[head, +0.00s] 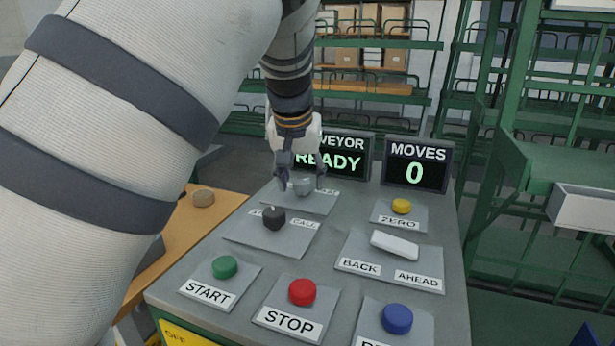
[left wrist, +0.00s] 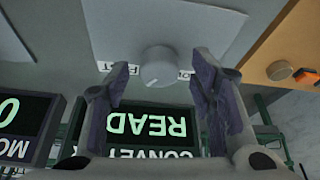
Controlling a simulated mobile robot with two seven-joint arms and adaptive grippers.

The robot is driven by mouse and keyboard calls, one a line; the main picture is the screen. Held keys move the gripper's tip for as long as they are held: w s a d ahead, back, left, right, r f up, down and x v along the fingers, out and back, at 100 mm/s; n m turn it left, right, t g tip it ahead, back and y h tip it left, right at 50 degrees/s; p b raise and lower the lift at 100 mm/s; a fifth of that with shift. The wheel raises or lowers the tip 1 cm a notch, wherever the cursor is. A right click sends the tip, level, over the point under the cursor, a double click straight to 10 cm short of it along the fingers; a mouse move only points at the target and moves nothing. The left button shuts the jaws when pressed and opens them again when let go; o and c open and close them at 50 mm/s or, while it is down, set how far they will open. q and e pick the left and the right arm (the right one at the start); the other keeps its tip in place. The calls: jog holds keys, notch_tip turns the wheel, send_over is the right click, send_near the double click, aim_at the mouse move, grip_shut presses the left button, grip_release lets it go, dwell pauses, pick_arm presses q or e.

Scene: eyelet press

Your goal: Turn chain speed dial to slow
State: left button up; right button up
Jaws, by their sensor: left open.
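The chain speed dial is a light grey round knob (head: 302,187) on a plate at the far end of the grey console; it also shows in the left wrist view (left wrist: 158,67). A thin pointer mark is on its face. The labels beside it are partly hidden by my fingers, and which one the mark points to I cannot tell. My left gripper (head: 303,172) is open, with one finger on each side of the dial in the left wrist view (left wrist: 162,72). A gap shows between each finger and the dial. My right gripper is out of view.
A black knob (head: 274,218), a white rocker (head: 395,244), and yellow (head: 401,206), green (head: 225,267), red (head: 302,292) and blue (head: 397,319) buttons sit nearby. The READY display (head: 345,155) and MOVES display (head: 416,165) stand behind, close to my gripper.

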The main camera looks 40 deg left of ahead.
pick_arm(q)
jog(key=shift+c, duration=0.5)
jog(key=c, duration=1)
